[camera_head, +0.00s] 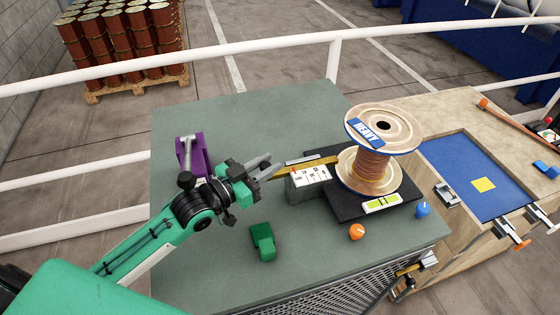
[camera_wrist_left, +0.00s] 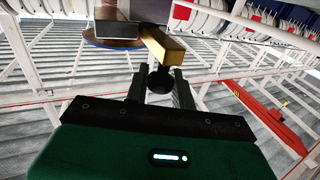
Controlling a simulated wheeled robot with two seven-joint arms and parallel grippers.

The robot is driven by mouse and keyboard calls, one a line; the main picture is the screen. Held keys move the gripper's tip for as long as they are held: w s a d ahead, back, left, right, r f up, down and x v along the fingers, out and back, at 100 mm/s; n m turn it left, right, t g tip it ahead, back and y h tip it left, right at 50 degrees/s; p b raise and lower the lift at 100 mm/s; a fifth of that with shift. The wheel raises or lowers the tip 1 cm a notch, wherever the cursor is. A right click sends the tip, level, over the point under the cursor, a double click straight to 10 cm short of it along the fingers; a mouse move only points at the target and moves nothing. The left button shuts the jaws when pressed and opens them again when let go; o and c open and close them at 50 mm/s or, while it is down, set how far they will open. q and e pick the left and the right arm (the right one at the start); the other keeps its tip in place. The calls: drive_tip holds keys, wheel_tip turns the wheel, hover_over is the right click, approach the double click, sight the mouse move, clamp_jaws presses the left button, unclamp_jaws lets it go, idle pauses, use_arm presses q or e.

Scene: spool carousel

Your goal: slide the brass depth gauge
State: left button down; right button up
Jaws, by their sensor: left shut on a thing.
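The brass depth gauge (camera_head: 318,163) is a flat brass bar lying over a grey block with a white scale card (camera_head: 311,177). It points toward the wooden spool (camera_head: 369,167) wound with copper wire, which carries a blue "HEAVY" label. My left gripper (camera_head: 268,172) is at the bar's left end. In the left wrist view the brass bar (camera_wrist_left: 162,45) runs up and away from a dark round knob (camera_wrist_left: 161,79), and my left gripper's fingers (camera_wrist_left: 161,88) are shut on that knob. The bar's far tip is hard to make out by the spool. My right gripper is out of view.
The spool stands on a black plate (camera_head: 350,212) with a yellow-green level (camera_head: 381,204). An orange knob (camera_head: 357,232) and a blue knob (camera_head: 422,209) sit nearby. A green block (camera_head: 263,241) and a purple holder (camera_head: 200,162) stand on the grey-green tabletop (camera_head: 235,125). A wooden workbench adjoins at right.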

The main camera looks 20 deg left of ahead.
use_arm(q)
drive_tip(key=shift+f, duration=0.1)
drive_tip(key=c, duration=1.5)
unclamp_jaws()
drive_tip(key=shift+o, duration=1.3)
drive_tip(key=shift+a, duration=0.15)
drive_tip(key=shift+s, duration=0.15)
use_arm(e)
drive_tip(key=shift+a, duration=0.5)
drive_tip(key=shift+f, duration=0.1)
